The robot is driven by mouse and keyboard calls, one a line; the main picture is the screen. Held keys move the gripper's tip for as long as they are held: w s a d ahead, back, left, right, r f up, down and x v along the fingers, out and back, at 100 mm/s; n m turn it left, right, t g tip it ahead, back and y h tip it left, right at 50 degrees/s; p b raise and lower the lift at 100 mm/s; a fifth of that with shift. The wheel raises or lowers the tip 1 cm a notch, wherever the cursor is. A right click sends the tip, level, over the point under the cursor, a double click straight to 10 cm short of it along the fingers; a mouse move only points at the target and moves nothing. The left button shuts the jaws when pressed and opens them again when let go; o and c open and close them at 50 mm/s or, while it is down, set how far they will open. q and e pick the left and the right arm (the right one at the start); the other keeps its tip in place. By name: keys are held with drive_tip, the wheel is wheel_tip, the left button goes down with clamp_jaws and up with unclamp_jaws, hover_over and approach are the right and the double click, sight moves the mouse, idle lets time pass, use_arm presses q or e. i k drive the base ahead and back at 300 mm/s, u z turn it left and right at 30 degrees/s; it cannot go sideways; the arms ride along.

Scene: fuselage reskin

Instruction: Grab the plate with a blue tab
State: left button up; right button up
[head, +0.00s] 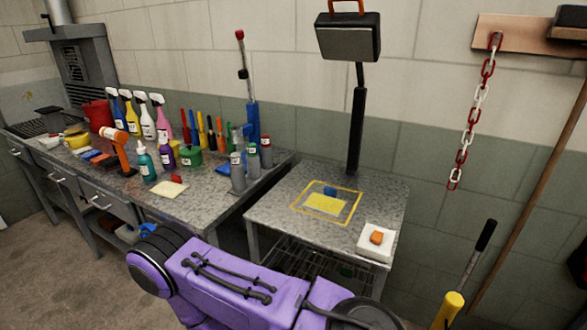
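A yellow plate (325,205) lies flat on the small metal table, inside a yellow outlined square. A blue tab (330,191) stands up at its back edge. A second, pale yellow plate (168,189) with a red tab (176,179) lies on the long workbench at the left. Neither of my grippers is in view. A purple arm link of mine crosses the bottom of the head view, in front of the small table.
The small table (260,215) also bears a white block with an orange piece (376,239) at its right front corner. The workbench (215,193) holds spray bottles, tools and cans (237,172). A dark post with a box-shaped head (347,38) stands behind the small table.

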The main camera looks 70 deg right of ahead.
sight(328, 203)
drive_tip(key=z, duration=0.05)
drive_tip(key=i, duration=1.9)
drive_tip(key=z, duration=3.95)
